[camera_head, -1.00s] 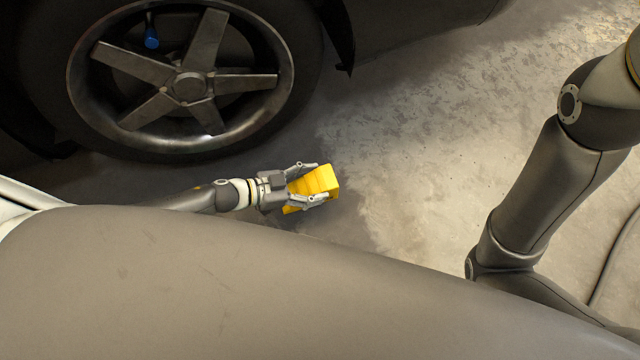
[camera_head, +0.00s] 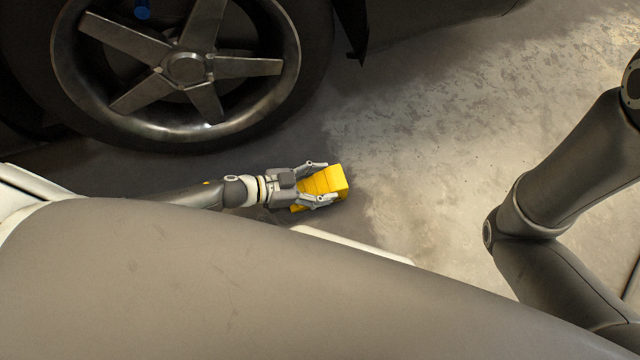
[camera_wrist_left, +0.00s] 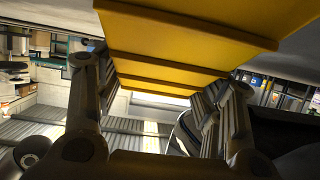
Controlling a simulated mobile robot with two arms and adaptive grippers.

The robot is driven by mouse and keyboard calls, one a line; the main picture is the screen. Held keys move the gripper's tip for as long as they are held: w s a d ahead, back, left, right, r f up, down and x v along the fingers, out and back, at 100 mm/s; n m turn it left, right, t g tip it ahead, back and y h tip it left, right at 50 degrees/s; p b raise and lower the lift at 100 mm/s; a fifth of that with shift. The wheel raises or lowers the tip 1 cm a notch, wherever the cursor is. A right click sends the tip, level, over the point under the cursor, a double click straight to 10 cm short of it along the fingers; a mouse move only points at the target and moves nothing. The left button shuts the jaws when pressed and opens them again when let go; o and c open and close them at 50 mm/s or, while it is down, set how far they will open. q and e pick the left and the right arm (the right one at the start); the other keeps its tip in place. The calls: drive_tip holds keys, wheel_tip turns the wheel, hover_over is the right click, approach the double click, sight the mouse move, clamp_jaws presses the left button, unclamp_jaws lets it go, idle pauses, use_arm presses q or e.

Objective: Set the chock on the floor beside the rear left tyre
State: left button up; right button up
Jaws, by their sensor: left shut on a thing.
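The chock (camera_head: 324,183) is a yellow ribbed block. My left gripper (camera_head: 318,181) is shut on it, with one finger on each side. The chock also fills the upper part of the left wrist view (camera_wrist_left: 190,45), between the two fingers (camera_wrist_left: 160,100). The tyre (camera_head: 310,75) with its grey spoked wheel (camera_head: 187,68) stands at the upper left of the head view. The chock is below and to the right of the tyre in the picture, with a strip of floor showing between them. Whether the chock touches the floor cannot be told. My right gripper is out of view.
The concrete floor (camera_head: 450,150) is bare to the right of the chock. Dark car bodywork (camera_head: 420,25) overhangs the floor along the top. The left wrist view shows shelves with goods (camera_wrist_left: 22,75) at its left edge.

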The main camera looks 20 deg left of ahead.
use_arm(q)
drive_tip(key=o, duration=1)
drive_tip(key=shift+f, duration=0.1)
drive_tip(key=o, duration=0.5)
drive_tip(key=shift+c, duration=0.2)
